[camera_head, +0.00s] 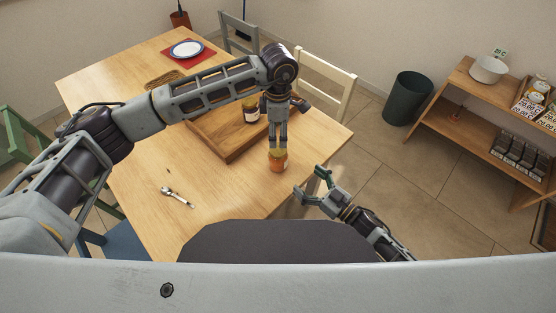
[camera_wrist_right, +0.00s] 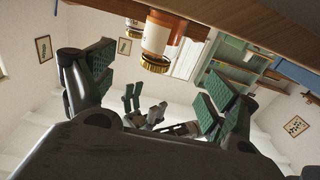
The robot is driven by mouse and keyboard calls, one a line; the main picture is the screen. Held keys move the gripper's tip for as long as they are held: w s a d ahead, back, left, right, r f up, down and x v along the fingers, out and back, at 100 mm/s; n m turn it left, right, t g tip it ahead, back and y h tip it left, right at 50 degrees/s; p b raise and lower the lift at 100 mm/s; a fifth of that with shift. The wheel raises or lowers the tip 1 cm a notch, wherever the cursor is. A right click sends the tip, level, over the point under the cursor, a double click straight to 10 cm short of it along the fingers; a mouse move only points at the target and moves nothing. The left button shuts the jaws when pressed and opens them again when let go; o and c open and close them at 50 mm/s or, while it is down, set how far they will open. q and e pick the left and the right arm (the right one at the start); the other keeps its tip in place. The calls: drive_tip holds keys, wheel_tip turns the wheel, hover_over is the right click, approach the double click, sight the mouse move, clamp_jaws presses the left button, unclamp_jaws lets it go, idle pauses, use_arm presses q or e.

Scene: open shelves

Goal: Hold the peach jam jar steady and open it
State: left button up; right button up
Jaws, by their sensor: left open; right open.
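The peach jam jar (camera_head: 278,163), orange with a pale label and a gold lid, stands upright near the table's right front edge. In the right wrist view, which is upside down, the jar (camera_wrist_right: 156,36) hangs lid-down at the top. My left gripper (camera_head: 278,146) is open and points down over the jar's lid, partly hiding it; it also shows in the right wrist view (camera_wrist_right: 144,104), with a gap to the lid. My right gripper (camera_head: 309,183) is open and empty, off the table edge, right of and nearer than the jar.
A wooden tray (camera_head: 226,154) holds another jar (camera_head: 250,112) behind my left forearm. A wrench-like metal tool (camera_head: 177,196) lies on the table (camera_head: 140,190) at front left. A plate (camera_head: 186,49) sits on a red mat at the back. A pale chair (camera_head: 325,72) stands at the right.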

sight(278, 149)
drive_tip(key=shift+x, duration=6)
clamp_jaws()
use_arm(q)
drive_tip(key=shift+f, duration=0.1)
drive_tip(key=shift+f, duration=3.95)
